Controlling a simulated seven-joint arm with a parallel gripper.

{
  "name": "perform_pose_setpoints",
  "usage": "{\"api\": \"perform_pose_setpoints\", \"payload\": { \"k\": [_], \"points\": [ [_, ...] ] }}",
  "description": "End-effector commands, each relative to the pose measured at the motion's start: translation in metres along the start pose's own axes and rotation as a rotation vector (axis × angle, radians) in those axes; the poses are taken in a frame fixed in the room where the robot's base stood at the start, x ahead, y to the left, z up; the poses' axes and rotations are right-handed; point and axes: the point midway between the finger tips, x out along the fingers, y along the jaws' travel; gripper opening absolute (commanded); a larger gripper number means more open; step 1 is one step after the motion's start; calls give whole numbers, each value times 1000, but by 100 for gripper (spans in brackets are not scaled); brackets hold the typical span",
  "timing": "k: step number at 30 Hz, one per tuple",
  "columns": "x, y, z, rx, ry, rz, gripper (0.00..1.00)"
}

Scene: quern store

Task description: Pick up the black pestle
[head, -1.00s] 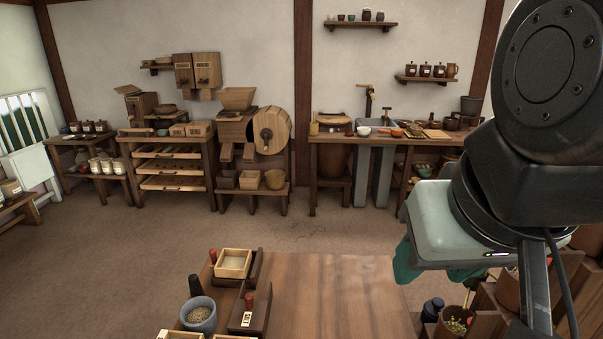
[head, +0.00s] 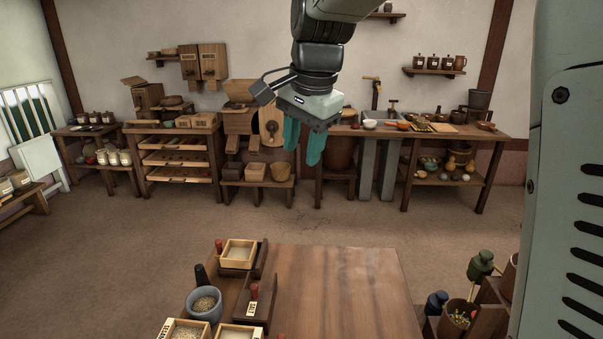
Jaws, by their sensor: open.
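The black pestle (head: 201,276) is small and dark in the head view, at the left edge of the near table. It stands up at the back rim of a grey-blue bowl (head: 190,308) that holds grainy stuff. I cannot tell whether its lower end is inside the bowl or behind it. My gripper (head: 303,147) hangs high above and beyond the near table, up and to the right of the pestle in the picture. Its two teal fingers point down, apart, with nothing between them.
Wooden trays (head: 238,254) and a labelled dark box (head: 253,303) with a red knob stand close to the bowl. The table's middle and right (head: 345,290) are bare. A pot of greenery (head: 458,318) and dark bottles stand at the right. Benches line the back wall.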

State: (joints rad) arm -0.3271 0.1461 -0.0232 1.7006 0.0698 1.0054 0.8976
Motion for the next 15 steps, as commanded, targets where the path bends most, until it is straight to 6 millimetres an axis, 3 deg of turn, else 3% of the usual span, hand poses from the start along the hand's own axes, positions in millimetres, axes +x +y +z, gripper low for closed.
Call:
{"api": "perform_pose_setpoints", "payload": {
  "k": [1,6,11,15],
  "points": [
    [23,-24,0,46,-25,15,44],
    [96,-91,11,239,-80,60,44],
    [178,-141,39,416,-117,118,44],
    [251,-170,77,562,-135,174,44]
  ]
}}
